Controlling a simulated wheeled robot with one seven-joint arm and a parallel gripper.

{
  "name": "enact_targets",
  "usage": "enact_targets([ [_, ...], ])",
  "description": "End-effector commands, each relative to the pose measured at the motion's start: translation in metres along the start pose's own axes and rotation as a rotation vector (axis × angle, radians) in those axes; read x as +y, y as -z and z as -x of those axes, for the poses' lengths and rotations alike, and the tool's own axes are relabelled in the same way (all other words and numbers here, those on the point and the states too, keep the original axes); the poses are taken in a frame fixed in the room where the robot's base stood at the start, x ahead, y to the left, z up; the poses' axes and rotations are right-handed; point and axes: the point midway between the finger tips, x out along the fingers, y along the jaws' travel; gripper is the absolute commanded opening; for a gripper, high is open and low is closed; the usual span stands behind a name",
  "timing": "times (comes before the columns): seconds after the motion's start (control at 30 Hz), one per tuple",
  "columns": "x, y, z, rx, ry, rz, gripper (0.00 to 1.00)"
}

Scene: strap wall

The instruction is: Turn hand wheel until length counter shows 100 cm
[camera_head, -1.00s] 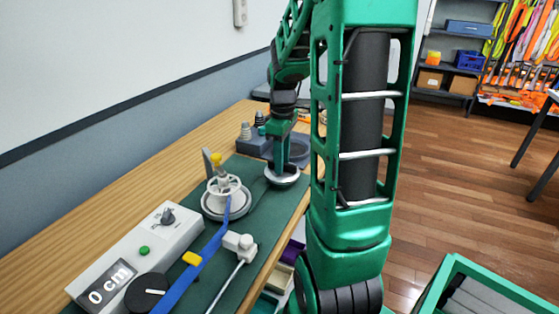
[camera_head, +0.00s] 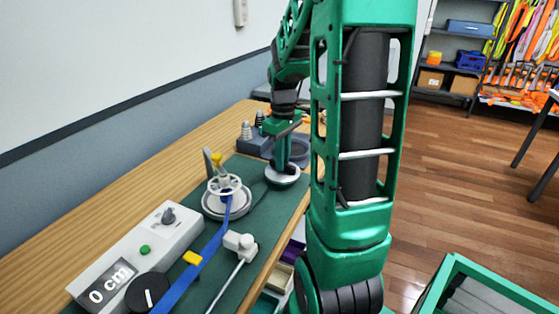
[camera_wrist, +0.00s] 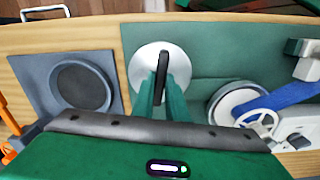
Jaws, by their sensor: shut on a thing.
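The length counter (camera_head: 104,289) on the white box at the lower left reads 0 cm. A spoked white hand wheel (camera_head: 224,185) with a yellow-topped part stands over a round pale base behind it; the wheel also shows at the right in the wrist view (camera_wrist: 262,122). A blue strap (camera_head: 207,250) runs from the wheel past the counter. My gripper (camera_wrist: 160,95) is at a silver disc (camera_wrist: 143,58), apart from the wheel, and is shut on the disc's upright black handle (camera_wrist: 161,72). In the head view the disc (camera_head: 283,177) sits on the green mat, its handle hidden.
A grey block with a dark round recess (camera_wrist: 80,85) lies beside the disc. The white box carries a green button (camera_head: 145,249), a dark selector knob (camera_head: 168,215) and a black dial (camera_head: 148,293). A white fitting (camera_head: 239,242) stands at the bench's front edge. Bare mat separates disc and wheel.

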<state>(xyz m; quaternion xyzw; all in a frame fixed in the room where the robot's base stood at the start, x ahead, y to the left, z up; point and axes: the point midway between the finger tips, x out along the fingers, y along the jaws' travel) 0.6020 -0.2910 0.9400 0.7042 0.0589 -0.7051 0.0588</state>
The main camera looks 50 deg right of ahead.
Motion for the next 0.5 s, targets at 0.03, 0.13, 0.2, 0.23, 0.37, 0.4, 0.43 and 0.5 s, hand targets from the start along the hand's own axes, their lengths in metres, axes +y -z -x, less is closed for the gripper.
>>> enact_targets([
  [0.03, 0.0000, 0.0008, 0.0003, 0.001, -0.001, -0.040, 0.00],
  [0.13, 0.0005, 0.0005, 0.0003, 0.002, -0.001, -0.134, 0.00],
  [0.2, 0.0006, 0.0004, 0.0003, 0.002, -0.001, -0.202, 0.00],
  [0.23, 0.0005, 0.0004, 0.0003, 0.002, -0.001, -0.230, 0.00],
  [0.37, 0.0005, 0.0005, 0.0003, 0.002, 0.000, -0.354, 0.00],
  [0.4, 0.0004, 0.0005, 0.0003, 0.002, 0.000, -0.392, 0.00],
  [0.43, 0.0004, 0.0005, 0.0004, 0.002, 0.000, -0.420, 0.00],
  [0.5, 0.0004, 0.0005, 0.0003, 0.002, 0.000, -0.487, 0.00],
])
